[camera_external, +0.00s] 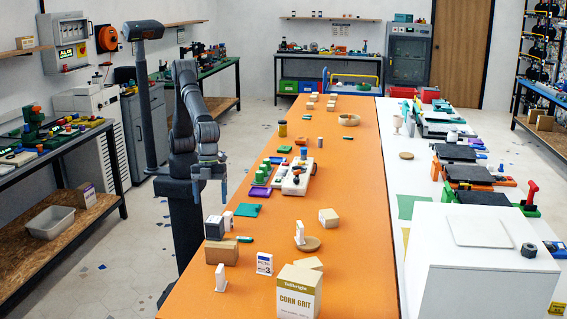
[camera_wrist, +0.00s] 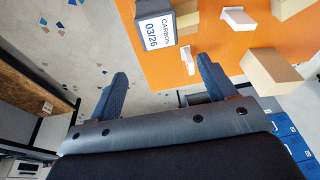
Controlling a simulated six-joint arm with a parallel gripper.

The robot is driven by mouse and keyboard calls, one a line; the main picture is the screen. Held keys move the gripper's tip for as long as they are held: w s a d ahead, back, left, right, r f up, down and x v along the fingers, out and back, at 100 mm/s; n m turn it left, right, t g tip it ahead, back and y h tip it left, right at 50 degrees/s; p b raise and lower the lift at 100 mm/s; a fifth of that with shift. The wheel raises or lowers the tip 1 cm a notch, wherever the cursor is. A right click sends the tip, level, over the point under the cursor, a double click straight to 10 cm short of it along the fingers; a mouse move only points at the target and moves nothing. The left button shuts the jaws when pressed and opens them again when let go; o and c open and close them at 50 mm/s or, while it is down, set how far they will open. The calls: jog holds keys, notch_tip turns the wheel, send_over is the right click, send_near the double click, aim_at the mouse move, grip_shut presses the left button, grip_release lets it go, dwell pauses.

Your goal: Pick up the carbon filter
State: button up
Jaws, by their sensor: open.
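The carbon filter is a dark grey block with a white label reading "CARBON 03/26" in the wrist view (camera_wrist: 157,26). In the external view it looks to be the dark grey cube (camera_external: 214,229) near the left edge of the orange tabletop. My gripper (camera_external: 210,195) hangs open and empty above the table's left edge, behind and above the cube, apart from it. In the wrist view my gripper (camera_wrist: 161,72) has its two blue fingers spread wide, with nothing between them. The filter lies beyond the fingertips.
A corn grit carton (camera_external: 298,292) stands at the near end. Bare orange table (camera_external: 350,190) lies to the right.

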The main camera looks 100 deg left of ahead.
jog(key=a+r+h, duration=0.2)
jog(key=a+h, duration=0.2)
jog(key=a, duration=0.4)
send_near(213, 239)
jog(key=shift+w+d+f+m+g, duration=0.1)
jog(key=shift+w+f+m+g, duration=0.25)
jog(key=shift+f, duration=0.2)
jog(key=shift+d+x, duration=0.15)
jog(key=shift+x, duration=1.25)
jog(key=shift+d+x, duration=0.15)
jog(key=shift+x, duration=1.25)
jog(key=shift+s+r, duration=0.1)
jog(key=shift+r, duration=0.1)
jog(key=shift+c, duration=0.3)
jog(key=c, duration=1.1)
jog(key=shift+c, duration=0.2)
